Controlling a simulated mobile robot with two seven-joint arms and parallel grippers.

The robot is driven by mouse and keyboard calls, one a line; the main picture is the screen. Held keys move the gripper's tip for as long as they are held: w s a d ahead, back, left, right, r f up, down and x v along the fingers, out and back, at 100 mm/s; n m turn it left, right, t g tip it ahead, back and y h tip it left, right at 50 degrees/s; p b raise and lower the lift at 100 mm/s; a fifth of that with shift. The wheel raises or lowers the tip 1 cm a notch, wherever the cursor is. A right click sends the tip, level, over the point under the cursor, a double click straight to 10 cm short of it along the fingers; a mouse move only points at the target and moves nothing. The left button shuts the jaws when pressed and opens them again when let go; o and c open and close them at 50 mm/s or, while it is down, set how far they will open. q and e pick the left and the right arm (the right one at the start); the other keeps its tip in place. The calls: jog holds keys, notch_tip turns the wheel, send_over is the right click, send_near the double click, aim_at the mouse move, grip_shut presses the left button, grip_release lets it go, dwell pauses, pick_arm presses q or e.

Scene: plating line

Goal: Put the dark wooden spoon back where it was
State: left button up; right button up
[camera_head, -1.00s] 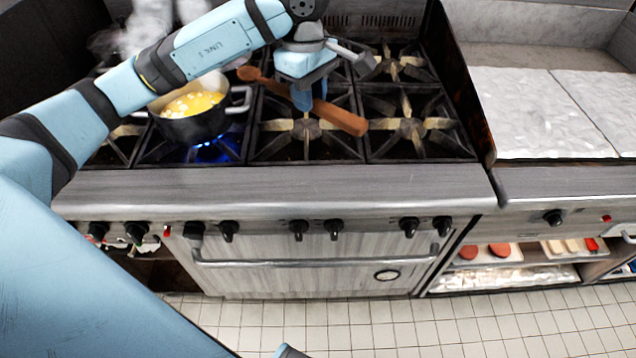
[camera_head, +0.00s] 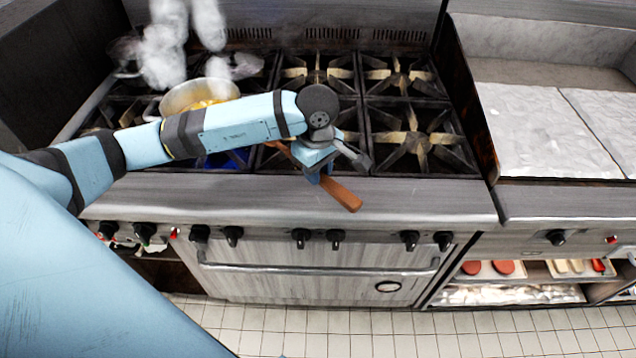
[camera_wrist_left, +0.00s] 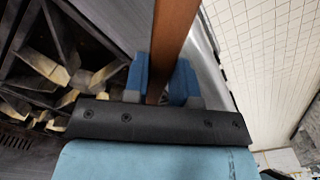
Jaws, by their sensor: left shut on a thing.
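The wooden spoon (camera_head: 341,194) is reddish brown in the head view. Its handle end reaches over the steel front ledge of the stove, and its far part is hidden behind my left arm. My left gripper (camera_head: 314,174) is shut on the spoon, above the front edge of the burners. In the left wrist view the spoon's handle (camera_wrist_left: 172,40) passes between the blue fingers of my left gripper (camera_wrist_left: 161,82). I cannot tell whether the spoon touches the ledge. My right gripper is not in view.
A pot (camera_head: 200,92) with yellow food stands on the left burners, with a blue flame below and steam above. The burners to the right (camera_head: 415,138) are empty. The steel front ledge (camera_head: 430,203) is clear to the right of the spoon. A flat griddle (camera_head: 545,125) lies further right.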

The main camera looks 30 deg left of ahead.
pick_arm(q)
notch_tip(320, 180, down, 5)
jog(key=shift+f, duration=0.1)
dwell(0.3)
jog(key=shift+f, duration=0.3)
jog(key=o, duration=0.9)
